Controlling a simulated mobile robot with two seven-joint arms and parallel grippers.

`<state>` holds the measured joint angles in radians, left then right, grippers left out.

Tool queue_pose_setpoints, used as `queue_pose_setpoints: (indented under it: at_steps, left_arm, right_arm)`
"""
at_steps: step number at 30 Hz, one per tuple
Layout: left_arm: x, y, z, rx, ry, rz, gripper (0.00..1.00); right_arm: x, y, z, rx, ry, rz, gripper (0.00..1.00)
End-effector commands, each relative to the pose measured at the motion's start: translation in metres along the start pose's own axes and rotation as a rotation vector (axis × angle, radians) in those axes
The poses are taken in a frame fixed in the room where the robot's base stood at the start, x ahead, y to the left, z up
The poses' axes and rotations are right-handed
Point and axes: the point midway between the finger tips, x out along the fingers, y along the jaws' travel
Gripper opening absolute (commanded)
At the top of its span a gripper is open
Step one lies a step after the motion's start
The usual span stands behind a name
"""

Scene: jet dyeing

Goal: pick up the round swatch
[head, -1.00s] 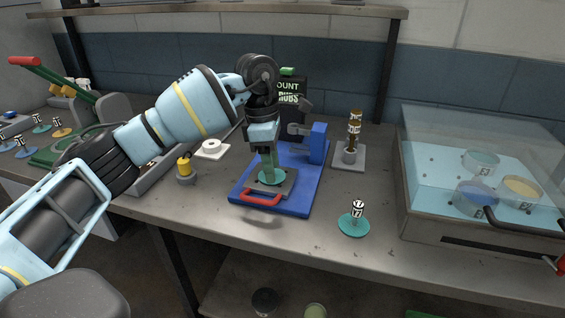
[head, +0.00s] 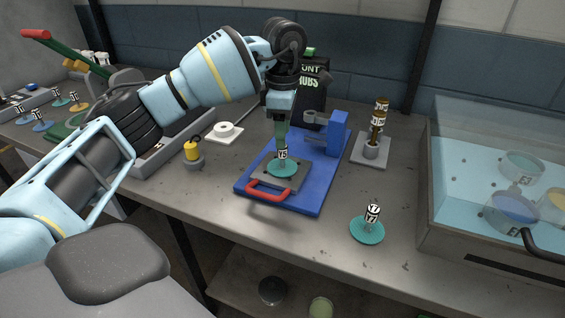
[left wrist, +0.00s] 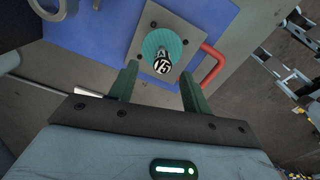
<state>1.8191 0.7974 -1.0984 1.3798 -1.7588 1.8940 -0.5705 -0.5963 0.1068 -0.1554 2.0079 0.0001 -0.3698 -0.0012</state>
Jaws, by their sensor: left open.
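My left gripper (head: 281,136) is above this swatch, fingers pointing down. In the left wrist view its two fingers (left wrist: 160,84) are apart with nothing between them, and the swatch lies beyond the tips. My right gripper is not in view.
A red handle (head: 267,190) fronts the plate, and a blue upright (head: 338,132) rises behind it. A holder with brown tubes (head: 371,151) and a clear-lidded tank (head: 470,247) stand right. A yellow-topped weight (head: 193,151) stands left. The front bench is mostly clear.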

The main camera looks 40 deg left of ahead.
Motion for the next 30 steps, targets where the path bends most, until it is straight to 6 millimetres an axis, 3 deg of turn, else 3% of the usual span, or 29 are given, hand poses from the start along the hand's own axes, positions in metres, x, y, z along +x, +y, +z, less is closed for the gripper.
queue_pose_setpoints:
  at_steps: [12,20,30]
  left_arm:
    - [0.048,-0.004,-0.002,-0.001,0.000,-0.001,0.48]
    - [0.051,-0.004,-0.002,-0.001,0.000,0.000,0.48]
    - [0.050,-0.004,-0.002,-0.001,0.000,0.000,0.06]
  right_arm:
    - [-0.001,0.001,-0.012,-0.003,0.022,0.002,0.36]
    - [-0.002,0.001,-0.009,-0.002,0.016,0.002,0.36]
    - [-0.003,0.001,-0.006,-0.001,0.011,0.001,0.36]
